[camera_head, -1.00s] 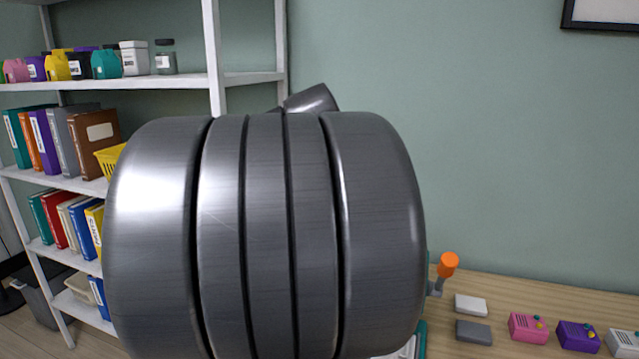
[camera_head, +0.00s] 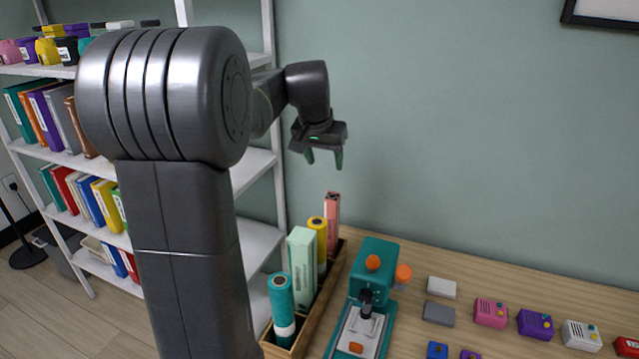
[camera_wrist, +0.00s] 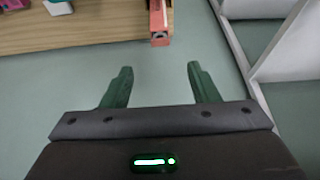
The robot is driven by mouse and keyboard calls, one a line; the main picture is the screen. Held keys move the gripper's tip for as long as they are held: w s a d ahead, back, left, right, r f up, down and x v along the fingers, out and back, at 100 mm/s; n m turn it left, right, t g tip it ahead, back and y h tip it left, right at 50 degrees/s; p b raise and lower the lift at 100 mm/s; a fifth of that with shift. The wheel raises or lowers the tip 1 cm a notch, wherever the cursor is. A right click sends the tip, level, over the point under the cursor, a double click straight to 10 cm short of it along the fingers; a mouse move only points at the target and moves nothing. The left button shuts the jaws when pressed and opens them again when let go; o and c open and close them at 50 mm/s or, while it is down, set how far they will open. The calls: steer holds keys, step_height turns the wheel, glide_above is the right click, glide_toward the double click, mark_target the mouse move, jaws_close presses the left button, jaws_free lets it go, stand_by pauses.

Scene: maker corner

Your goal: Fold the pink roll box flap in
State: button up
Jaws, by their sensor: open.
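The pink roll box (camera_head: 332,222) stands upright at the back end of a wooden tray in the head view. It also shows at the top of the wrist view (camera_wrist: 160,20), ahead of my fingers. I cannot make out clearly how its flap stands. My gripper (camera_head: 325,163) is open and empty, pointing down, above the pink box and slightly to its left. In the wrist view the two green fingers (camera_wrist: 162,78) are wide apart with nothing between them.
The wooden tray (camera_head: 322,297) also holds a yellow roll (camera_head: 317,240), a pale green box (camera_head: 301,265) and a teal roll (camera_head: 282,305). A teal machine (camera_head: 372,265) stands right beside it. White shelves (camera_head: 258,190) are at left. Several small boxes lie on the table at right.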

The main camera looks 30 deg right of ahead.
steer(key=p+x, duration=0.1)
steer(key=x, duration=1.1)
steer(key=shift+f, duration=0.1)
steer(key=c, duration=1)
